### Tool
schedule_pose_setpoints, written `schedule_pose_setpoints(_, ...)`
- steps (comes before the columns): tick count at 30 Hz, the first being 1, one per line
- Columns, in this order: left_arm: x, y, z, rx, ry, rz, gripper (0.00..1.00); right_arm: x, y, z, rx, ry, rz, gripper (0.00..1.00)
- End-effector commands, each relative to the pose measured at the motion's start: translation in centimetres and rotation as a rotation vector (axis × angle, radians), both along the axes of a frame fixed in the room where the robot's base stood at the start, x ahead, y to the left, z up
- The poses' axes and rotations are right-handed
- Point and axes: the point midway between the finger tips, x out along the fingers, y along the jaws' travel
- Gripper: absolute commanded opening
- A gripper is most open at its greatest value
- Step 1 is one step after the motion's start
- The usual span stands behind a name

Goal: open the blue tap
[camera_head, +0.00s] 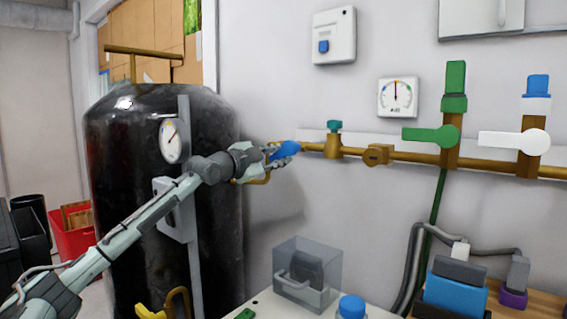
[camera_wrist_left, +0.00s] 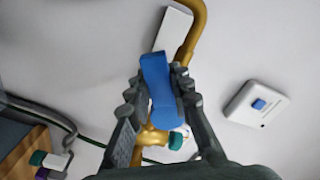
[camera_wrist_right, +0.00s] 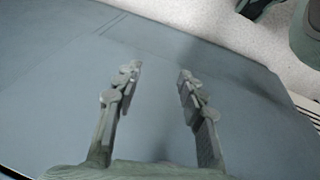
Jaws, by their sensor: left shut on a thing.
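The blue tap handle (camera_head: 285,150) sits at the left end of the brass pipe (camera_head: 405,157) on the wall. My left gripper (camera_head: 265,157) is at this handle, with its arm reaching in from the left. In the left wrist view the blue handle (camera_wrist_left: 158,85) stands between the two fingers of my left gripper (camera_wrist_left: 155,90), which are shut on it. Brass fittings show behind and below the handle there. My right gripper (camera_wrist_right: 156,75) is open and empty in the right wrist view, over a plain grey surface.
A green lever valve (camera_head: 431,136) and a white lever valve (camera_head: 514,141) sit further right on the pipe. A large black tank (camera_head: 110,200) stands left behind my left arm. A clear box (camera_head: 308,275) and a blue-capped container (camera_head: 351,306) stand on the table below.

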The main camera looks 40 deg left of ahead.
Motion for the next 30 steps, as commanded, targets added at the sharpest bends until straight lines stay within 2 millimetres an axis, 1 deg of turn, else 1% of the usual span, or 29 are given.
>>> schedule_pose_setpoints(6,0.0,0.3,0.7,0.208,0.018,0.000,0.00,0.0,-0.1,-0.4,0.001,0.005,0.000,0.40)
schedule_pose_setpoints(15,0.0,0.4,1.6,0.439,0.029,-0.002,0.00,0.2,-0.1,-1.1,0.003,0.006,0.001,0.40)
schedule_pose_setpoints(21,0.0,0.3,2.0,0.536,0.033,-0.002,0.00,0.2,-0.1,-1.3,0.004,0.008,0.001,0.40)
schedule_pose_setpoints(30,0.0,0.3,2.3,0.599,0.035,-0.001,0.00,0.3,0.0,-1.3,0.005,0.007,0.001,0.40)
